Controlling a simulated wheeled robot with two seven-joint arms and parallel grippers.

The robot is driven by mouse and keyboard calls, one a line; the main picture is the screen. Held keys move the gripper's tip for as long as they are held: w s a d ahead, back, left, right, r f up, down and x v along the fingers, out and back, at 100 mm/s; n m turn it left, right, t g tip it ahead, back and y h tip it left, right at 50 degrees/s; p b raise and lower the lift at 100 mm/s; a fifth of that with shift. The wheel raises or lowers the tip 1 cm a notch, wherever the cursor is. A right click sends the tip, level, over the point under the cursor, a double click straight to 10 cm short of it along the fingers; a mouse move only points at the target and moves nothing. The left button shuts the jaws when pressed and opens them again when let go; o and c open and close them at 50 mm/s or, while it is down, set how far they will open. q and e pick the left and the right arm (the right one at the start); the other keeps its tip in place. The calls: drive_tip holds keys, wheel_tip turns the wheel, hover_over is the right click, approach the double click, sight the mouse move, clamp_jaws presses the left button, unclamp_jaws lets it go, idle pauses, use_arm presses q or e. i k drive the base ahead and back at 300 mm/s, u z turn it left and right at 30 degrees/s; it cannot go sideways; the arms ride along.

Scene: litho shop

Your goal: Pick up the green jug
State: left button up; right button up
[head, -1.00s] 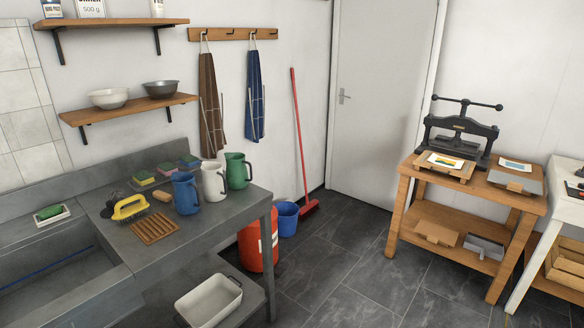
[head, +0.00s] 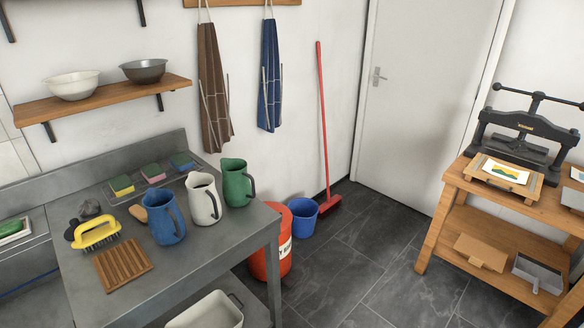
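The green jug (head: 235,183) stands upright on the grey metal counter (head: 215,258), near its right back corner. Its handle is on its right side. A white jug (head: 203,199) stands close to its left, and a blue jug (head: 166,217) stands left of the white one. Neither of my grippers shows in the head view.
On the counter are a yellow-handled brush (head: 97,234), a slatted wooden rack (head: 123,264) and several sponges (head: 153,172). A red drum (head: 275,250) and blue bucket (head: 303,212) stand right of the counter. Dark tiled floor (head: 352,262) lies open before the wooden press table (head: 497,262).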

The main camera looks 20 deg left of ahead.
sight(238, 192)
drive_tip(key=u, duration=0.3)
drive_tip(key=i, duration=1.4)
drive_tip(key=u, duration=0.95)
